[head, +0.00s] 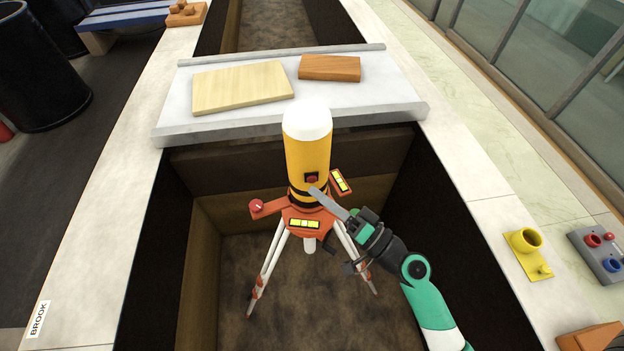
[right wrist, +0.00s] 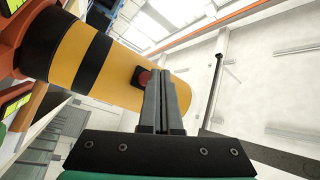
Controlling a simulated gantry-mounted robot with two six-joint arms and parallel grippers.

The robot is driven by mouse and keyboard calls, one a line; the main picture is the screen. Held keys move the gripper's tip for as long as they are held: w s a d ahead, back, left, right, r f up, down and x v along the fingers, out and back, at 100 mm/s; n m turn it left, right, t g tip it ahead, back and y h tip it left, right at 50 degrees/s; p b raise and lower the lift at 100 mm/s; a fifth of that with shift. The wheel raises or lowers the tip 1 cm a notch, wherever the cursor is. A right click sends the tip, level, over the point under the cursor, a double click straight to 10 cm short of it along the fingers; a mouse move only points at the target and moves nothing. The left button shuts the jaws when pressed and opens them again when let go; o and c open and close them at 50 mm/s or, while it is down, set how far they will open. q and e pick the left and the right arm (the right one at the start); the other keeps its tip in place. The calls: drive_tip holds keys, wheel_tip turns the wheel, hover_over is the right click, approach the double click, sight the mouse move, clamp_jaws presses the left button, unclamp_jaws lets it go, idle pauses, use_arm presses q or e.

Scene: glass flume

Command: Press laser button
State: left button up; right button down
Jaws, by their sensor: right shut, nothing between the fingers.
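The laser level (head: 307,155) is a yellow cylinder with black bands and a white dome, upright on an orange base over a white-legged tripod (head: 268,265) in the flume. Its red button (head: 312,179) sits in a dark housing low on the near side. My right gripper (head: 313,192) is shut and empty, its tips right at the button's lower edge. In the right wrist view the shut fingers (right wrist: 167,78) overlap the edge of the red button (right wrist: 145,77); I cannot tell whether they touch it. My left gripper is not in view.
A white slab (head: 290,110) spans the flume behind the laser, with a pale board (head: 242,88) and a brown block (head: 330,68) on it. A yellow fitting (head: 526,242) and a grey button box (head: 598,254) lie on the right ledge. The left ledge (head: 95,220) is mostly clear.

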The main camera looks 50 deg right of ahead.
drive_tip(key=s+a, duration=0.1)
drive_tip(key=s, duration=0.1)
drive_tip(key=s+a, duration=0.2)
drive_tip(key=shift+s+a, duration=0.15)
drive_tip(key=shift+a, duration=0.15)
idle(0.4)
